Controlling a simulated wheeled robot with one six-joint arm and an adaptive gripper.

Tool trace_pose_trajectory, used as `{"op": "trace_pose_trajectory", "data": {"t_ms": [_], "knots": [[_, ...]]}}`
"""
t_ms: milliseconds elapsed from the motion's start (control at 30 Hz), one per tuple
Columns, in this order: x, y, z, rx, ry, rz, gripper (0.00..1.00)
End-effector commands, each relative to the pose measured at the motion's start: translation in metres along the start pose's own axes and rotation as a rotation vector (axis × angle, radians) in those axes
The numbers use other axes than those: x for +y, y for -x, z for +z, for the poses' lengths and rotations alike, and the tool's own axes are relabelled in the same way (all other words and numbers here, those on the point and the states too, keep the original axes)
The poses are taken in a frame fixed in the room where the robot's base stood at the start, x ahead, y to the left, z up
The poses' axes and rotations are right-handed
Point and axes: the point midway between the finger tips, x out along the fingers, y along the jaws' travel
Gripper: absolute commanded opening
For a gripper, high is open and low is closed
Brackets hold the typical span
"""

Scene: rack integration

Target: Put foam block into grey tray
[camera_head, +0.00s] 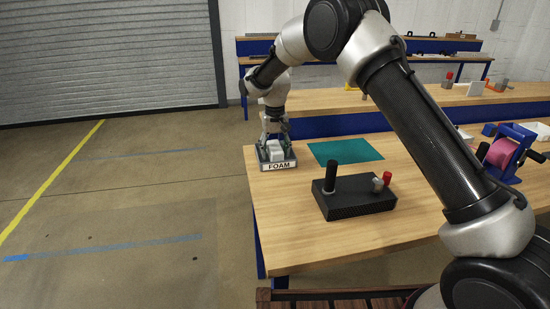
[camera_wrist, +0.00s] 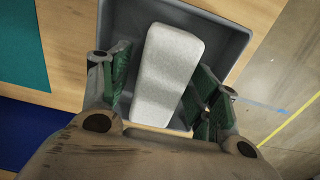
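The white foam block (camera_head: 276,155) sits inside the grey tray (camera_head: 291,158), which has a FOAM label on its front and stands at the left end of the near table. In the wrist view the block (camera_wrist: 165,70) lies slightly tilted in the tray (camera_wrist: 228,36). My gripper (camera_head: 273,134) is over the tray, pointing down. Its green-padded fingers (camera_wrist: 157,90) are on both sides of the block's near part, with narrow gaps to it. The gripper looks open.
A teal mat (camera_head: 345,150) lies right of the tray. A black box (camera_head: 355,204) with a black upright post and red and grey knobs stands in front. A blue holder with a pink reel (camera_head: 503,152) stands at the right. The floor left of the table is clear.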

Motion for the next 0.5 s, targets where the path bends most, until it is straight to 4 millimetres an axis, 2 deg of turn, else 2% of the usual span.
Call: {"op": "trace_pose_trajectory", "data": {"t_ms": [300, 367, 500], "knots": [[0.000, 0.003, 0.000, 0.001, 0.000, 0.000, 0.65], [0.000, 0.008, -0.001, 0.003, 0.000, -0.001, 0.65], [0.000, 0.031, -0.001, 0.005, 0.000, -0.002, 0.65]]}}
